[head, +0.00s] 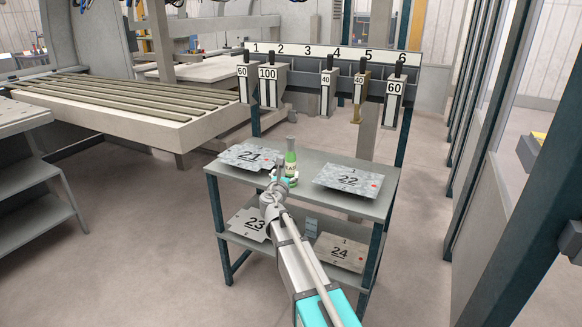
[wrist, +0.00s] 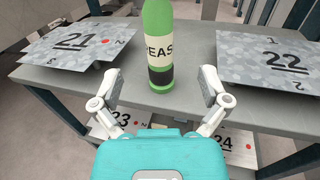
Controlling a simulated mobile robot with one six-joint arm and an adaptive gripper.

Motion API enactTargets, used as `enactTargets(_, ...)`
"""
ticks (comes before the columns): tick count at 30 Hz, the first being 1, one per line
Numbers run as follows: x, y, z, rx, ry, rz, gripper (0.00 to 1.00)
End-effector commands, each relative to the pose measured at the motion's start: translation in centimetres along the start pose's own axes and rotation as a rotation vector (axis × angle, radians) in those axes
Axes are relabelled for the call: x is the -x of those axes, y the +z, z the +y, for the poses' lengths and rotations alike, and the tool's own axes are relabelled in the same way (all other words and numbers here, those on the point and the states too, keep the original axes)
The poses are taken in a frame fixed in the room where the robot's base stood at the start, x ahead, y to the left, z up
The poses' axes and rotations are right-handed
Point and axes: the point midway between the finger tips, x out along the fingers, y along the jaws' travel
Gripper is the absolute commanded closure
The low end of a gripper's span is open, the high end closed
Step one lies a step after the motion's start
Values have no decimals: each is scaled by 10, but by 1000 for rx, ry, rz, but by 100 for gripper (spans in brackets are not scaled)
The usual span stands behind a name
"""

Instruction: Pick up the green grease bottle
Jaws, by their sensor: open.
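The green grease bottle (head: 291,160) stands upright on the top shelf of the grey table (head: 327,203), between the two metal plates. In the wrist view the bottle (wrist: 158,50) has a cream label and a dark band near its base. My gripper (wrist: 157,92) is open, with one finger to each side of the bottle's line and the bottle beyond the fingertips. In the head view my gripper (head: 284,180) partly covers the bottle's lower part. I cannot tell the exact gap between fingers and bottle.
Plate 21 (head: 249,156) lies left of the bottle and plate 22 (head: 348,179) right. Plates 23 (head: 249,224) and 24 (head: 340,252) lie on the lower shelf. A rack (head: 300,51) with numbered hanging tools stands behind the table.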

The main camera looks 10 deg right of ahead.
Motion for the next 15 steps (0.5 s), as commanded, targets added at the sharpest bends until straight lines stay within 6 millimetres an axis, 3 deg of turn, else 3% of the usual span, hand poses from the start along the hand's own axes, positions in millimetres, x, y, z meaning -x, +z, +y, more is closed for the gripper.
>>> enactTargets(6, -37, 0, 0, 0, -2, 0, 5)
enactTargets(15, -53, 0, -1, -1, -2, 0, 5)
